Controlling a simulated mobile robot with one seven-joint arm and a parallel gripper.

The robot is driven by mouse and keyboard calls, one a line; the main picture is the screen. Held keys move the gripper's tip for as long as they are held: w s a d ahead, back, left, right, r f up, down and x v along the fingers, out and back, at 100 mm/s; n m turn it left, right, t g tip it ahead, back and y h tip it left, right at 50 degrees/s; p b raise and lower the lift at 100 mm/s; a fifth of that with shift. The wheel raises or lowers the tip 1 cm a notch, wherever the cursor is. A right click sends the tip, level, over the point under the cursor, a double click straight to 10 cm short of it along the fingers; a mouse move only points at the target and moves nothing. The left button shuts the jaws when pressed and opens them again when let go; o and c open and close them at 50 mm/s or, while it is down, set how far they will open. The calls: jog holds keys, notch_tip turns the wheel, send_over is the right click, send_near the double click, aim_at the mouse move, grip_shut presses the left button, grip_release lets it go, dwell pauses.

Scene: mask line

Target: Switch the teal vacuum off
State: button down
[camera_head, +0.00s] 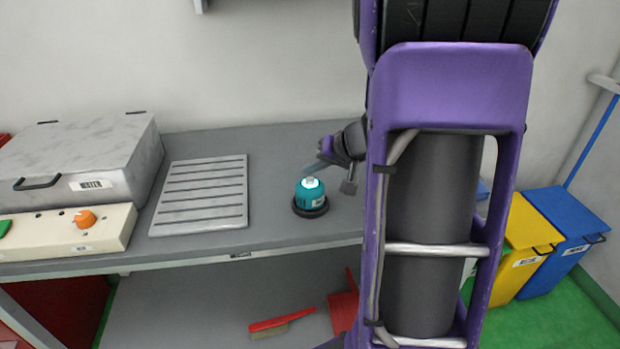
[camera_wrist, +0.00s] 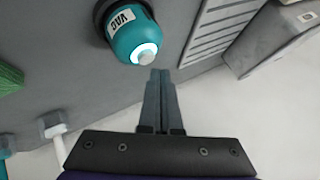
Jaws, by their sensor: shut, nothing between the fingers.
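The teal vacuum (camera_head: 310,195) stands upright on the grey bench on a dark round base. A light ring glows around a pale button on its top. In the wrist view the vacuum (camera_wrist: 128,38) shows a "VAC" label, with the lit ring and button facing my fingers. My gripper (camera_head: 318,166) is just above and behind the vacuum in the head view. In the wrist view my gripper (camera_wrist: 160,75) has its fingers together and empty, with the tips close to the button. I cannot tell whether they touch it.
A slatted grey plate (camera_head: 202,195) lies left of the vacuum. Further left are a marbled box (camera_head: 85,150) and a cream control panel (camera_head: 70,232) with an orange knob. Yellow (camera_head: 522,262) and blue (camera_head: 562,240) bins stand right. A green object (camera_wrist: 10,78) shows in the wrist view.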

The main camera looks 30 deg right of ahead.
jog(key=shift+f, duration=0.15)
dwell(0.5)
jog(key=shift+f+b, duration=0.4)
jog(key=shift+b, duration=0.55)
jog(key=shift+f+b, duration=0.3)
jog(key=shift+b, duration=0.2)
jog(key=shift+r, duration=0.1)
jog(key=shift+r+p, duration=0.3)
jog(key=shift+r, duration=0.45)
jog(key=shift+r+p, duration=1.5)
jog(key=shift+r, duration=1.5)
